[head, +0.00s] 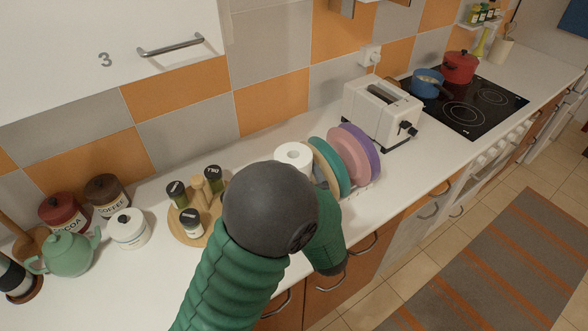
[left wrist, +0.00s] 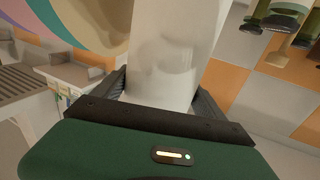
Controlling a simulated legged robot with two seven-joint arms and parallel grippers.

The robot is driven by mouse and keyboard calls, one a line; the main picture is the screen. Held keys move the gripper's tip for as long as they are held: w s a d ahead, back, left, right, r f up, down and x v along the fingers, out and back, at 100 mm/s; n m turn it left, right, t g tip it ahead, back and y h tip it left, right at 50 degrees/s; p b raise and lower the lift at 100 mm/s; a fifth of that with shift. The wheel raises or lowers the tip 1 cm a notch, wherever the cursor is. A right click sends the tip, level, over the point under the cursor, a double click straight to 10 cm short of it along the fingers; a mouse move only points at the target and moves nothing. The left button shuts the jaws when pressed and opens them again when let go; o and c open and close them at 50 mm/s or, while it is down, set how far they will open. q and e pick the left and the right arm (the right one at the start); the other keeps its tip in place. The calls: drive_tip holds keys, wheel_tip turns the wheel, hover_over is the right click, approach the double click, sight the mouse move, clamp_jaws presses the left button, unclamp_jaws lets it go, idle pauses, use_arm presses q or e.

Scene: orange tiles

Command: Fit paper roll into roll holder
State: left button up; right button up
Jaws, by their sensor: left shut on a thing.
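The white paper roll (head: 293,155) stands out just behind my dark elbow-like joint in the head view, with its top and core hole showing. In the left wrist view the paper roll (left wrist: 172,55) fills the middle, between the dark fingers of my left gripper (left wrist: 165,92). The left gripper is shut on it. In the head view my green arm hides the gripper and the lower part of the roll. I cannot make out a roll holder for certain. My right gripper is in neither view.
Colored plates (head: 352,154) stand in a rack right of the roll, with a toaster (head: 381,111) beyond. A wooden spice stand (head: 186,232) is at left. A fixture (head: 352,8) is cut off at the top edge. The front counter strip beside the plates is clear.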

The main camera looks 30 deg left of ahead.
use_arm(q)
wheel_tip(320, 180, down, 6)
drive_tip(key=b, duration=0.5)
drive_tip(key=shift+f, duration=0.2)
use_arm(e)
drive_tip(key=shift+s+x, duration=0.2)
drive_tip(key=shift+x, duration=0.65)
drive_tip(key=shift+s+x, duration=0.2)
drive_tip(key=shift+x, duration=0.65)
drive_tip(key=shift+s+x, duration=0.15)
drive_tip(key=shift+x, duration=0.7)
use_arm(q)
drive_tip(key=o, duration=2)
drive_tip(key=shift+c, duration=0.2)
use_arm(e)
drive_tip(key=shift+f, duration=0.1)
